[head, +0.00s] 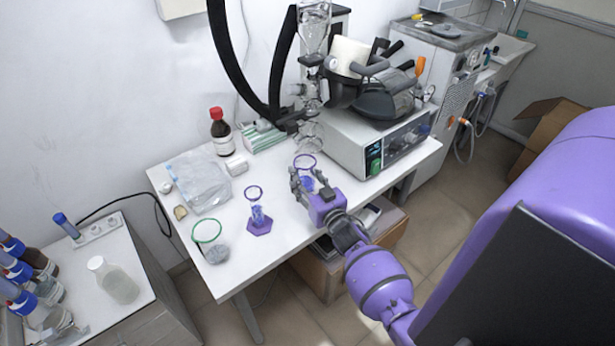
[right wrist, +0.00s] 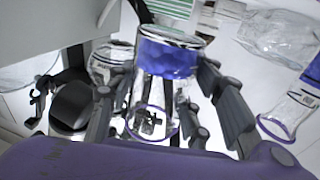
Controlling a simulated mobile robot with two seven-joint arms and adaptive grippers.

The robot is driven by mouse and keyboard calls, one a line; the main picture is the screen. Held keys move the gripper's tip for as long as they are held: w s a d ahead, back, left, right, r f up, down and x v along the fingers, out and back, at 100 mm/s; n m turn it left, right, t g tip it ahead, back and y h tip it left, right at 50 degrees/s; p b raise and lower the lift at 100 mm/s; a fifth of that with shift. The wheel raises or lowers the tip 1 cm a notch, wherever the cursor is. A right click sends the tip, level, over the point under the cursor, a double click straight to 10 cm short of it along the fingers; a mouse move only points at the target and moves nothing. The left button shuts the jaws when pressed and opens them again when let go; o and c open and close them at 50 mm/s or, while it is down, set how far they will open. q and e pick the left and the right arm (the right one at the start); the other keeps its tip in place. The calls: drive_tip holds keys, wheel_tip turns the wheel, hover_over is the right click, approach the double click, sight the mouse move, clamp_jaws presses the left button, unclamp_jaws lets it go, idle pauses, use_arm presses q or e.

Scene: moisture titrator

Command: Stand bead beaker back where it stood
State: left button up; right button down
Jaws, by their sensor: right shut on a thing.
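The bead beaker (right wrist: 168,62) is clear glass with a purple rim and a layer of blue beads at its bottom. My right gripper (right wrist: 172,95) is shut on it, with a finger on either side of the glass. In the head view the beaker's purple rim (head: 304,156) shows just beyond the right gripper (head: 312,186), over the right part of the white table (head: 285,245). The gripper partly hides the glass, and I cannot tell whether its base touches the table. My left gripper is not in view.
A purple-footed glass cylinder (head: 259,218) stands left of the gripper. A green-rimmed beaker (head: 207,232) with grey contents is at the front left. Glassware and a boxy instrument (head: 358,145) crowd the back right.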

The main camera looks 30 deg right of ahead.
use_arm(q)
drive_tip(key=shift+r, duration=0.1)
use_arm(e)
drive_tip(key=shift+r, duration=0.1)
drive_tip(key=shift+f+b, duration=1.25)
drive_tip(key=shift+f, duration=1.05)
drive_tip(key=shift+f+b, duration=0.55)
drive_tip(key=shift+f, duration=0.15)
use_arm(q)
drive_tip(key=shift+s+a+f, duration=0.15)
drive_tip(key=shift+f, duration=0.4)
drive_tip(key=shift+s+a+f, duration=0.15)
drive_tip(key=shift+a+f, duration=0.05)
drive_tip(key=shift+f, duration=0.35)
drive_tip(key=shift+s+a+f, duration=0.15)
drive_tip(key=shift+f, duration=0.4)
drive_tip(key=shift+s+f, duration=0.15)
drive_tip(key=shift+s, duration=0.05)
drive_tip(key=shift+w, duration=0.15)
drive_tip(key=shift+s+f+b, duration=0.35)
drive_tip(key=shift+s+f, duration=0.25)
use_arm(e)
drive_tip(key=shift+f, duration=0.65)
